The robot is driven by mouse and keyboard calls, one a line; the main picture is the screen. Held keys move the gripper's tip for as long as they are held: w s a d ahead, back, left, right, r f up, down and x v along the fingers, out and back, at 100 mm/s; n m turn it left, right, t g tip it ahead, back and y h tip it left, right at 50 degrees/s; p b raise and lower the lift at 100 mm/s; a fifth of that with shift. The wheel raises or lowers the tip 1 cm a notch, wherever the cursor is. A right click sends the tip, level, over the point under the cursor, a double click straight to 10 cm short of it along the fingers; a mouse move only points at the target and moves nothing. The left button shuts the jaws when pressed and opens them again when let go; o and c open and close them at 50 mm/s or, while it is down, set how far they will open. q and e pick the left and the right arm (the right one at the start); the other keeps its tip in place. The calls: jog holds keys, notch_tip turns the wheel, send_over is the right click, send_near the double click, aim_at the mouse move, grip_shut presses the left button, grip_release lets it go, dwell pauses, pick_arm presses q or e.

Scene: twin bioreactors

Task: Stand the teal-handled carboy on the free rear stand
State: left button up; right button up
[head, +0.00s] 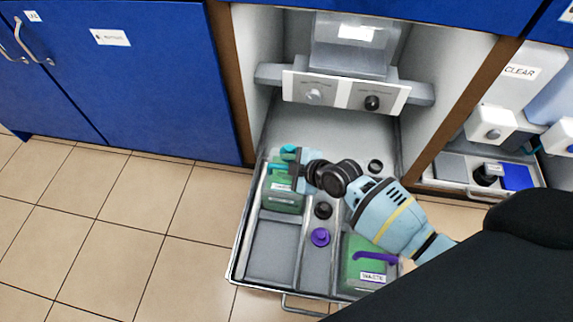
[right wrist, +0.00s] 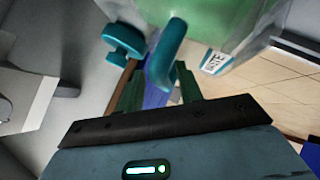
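The teal-handled carboy (head: 282,199) is green with a white label and a teal cap. It is upright at the rear left of the pulled-out drawer. I cannot tell whether its base touches the stand. My right gripper (head: 301,172) reaches it from the right. In the right wrist view the teal handle (right wrist: 168,55) lies between the fingers of my right gripper (right wrist: 158,75), which appear closed against its sides. The teal cap (right wrist: 124,42) is beside the handle and the green carboy body (right wrist: 215,22) beyond. My left gripper is not in view.
A purple-handled carboy (head: 352,270) labelled WASTE stands at the drawer's front right. The front left stand (head: 270,252) is bare. A purple cap (head: 320,237) and black caps (head: 323,210) sit on the middle strip. A control panel (head: 343,94) overhangs behind. My right arm hides the rear right.

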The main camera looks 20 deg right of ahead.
jog(key=p+v, duration=0.5)
jog(key=v, duration=0.7)
